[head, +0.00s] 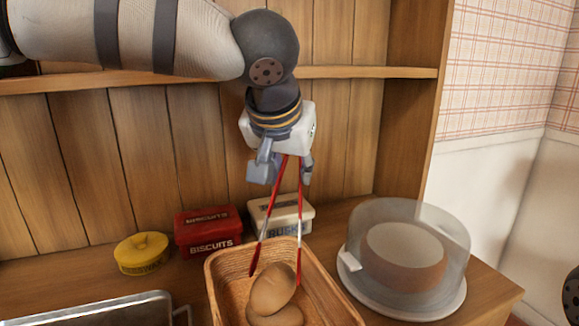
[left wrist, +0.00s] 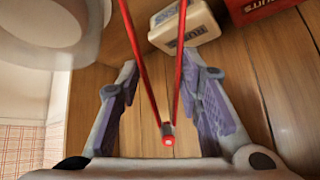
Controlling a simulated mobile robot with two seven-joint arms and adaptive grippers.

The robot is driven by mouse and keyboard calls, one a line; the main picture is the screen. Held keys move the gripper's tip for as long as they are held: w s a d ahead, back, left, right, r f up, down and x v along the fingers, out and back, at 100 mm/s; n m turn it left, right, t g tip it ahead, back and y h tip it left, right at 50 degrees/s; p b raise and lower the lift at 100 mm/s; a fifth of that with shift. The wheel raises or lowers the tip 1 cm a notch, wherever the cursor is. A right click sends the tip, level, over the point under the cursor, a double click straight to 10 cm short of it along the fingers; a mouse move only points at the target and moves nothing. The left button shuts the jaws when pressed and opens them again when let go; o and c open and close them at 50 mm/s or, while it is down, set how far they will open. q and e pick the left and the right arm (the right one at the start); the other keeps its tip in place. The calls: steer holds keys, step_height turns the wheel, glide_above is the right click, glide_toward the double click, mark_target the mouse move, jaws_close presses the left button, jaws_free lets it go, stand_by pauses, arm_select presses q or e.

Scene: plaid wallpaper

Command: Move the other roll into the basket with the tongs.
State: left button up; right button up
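My left gripper (head: 284,172) points down over the basket, its fingers on either side of the red tongs (head: 271,215). In the left wrist view, the tongs (left wrist: 168,140) sit between my gripper's two fingers (left wrist: 160,75), with their arms spreading apart. The wooden basket (head: 221,290) stands on the counter. Two brown rolls are in it: an upper roll (head: 273,288) rests on a lower roll (head: 275,317). The tong tips are apart, one on each side of the upper roll; I cannot tell whether they touch it. My right gripper is not in view.
A cake under a clear dome (head: 440,225) stands right of the basket. A white tin (head: 284,212) and red biscuit tin (head: 207,231) stand behind it, a yellow tin (head: 141,254) further left. A metal tray (head: 110,307) is at front left. A shelf (head: 365,72) crosses behind my arm.

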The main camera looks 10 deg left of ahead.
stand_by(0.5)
arm_select(q)
step_height(320, 180, up, 10)
stand_by(0.6)
